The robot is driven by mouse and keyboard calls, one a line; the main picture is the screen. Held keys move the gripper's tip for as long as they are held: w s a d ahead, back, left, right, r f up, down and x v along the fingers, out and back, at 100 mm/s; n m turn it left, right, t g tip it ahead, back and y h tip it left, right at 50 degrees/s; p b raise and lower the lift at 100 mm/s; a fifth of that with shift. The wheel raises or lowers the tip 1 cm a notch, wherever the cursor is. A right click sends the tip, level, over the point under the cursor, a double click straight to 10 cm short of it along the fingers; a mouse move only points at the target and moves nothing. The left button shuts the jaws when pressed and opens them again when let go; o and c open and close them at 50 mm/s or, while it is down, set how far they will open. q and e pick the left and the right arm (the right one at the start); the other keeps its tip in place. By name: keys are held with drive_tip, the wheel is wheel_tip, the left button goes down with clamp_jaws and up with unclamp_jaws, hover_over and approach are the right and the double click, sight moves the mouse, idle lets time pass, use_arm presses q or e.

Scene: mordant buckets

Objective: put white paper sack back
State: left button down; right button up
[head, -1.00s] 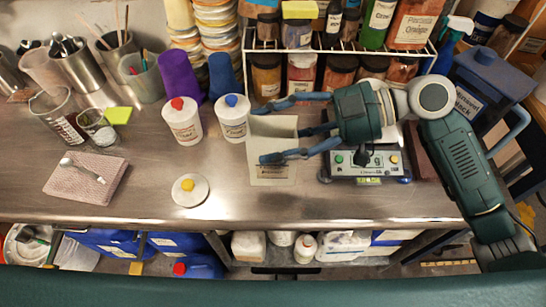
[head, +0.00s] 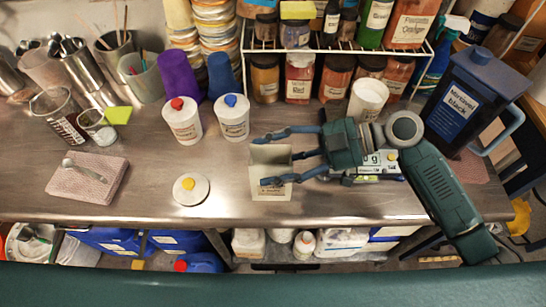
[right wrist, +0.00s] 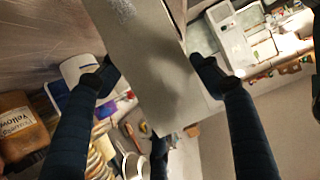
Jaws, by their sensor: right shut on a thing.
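The white paper sack (head: 271,185) is upright over the front part of the metal bench, a little right of the middle in the head view. My right gripper (head: 265,160) comes from the right and is shut on the sack, with fingers on either side of it. In the right wrist view the pale sack (right wrist: 145,70) lies between the dark fingers. I cannot tell whether the sack's base touches the bench. The sack's label is partly hidden by a finger. My left gripper is not in view.
The white lid with a yellow knob (head: 190,189) lies left of the sack. Two white bottles (head: 233,122) stand behind. A scale (head: 389,160) is partly hidden by my right arm. A dark blue container (head: 455,105) and a white tub (head: 367,101) stand at the right. A wire rack (head: 335,47) is behind.

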drive_tip(key=o, duration=1.4)
drive_tip(key=shift+f, duration=0.1)
drive_tip(key=shift+r, duration=0.2)
drive_tip(key=shift+d, duration=0.3)
drive_tip(key=b+v, duration=0.3)
drive_tip(key=v, duration=0.8)
drive_tip(key=shift+d+r, duration=0.15)
drive_tip(key=shift+d, duration=0.05)
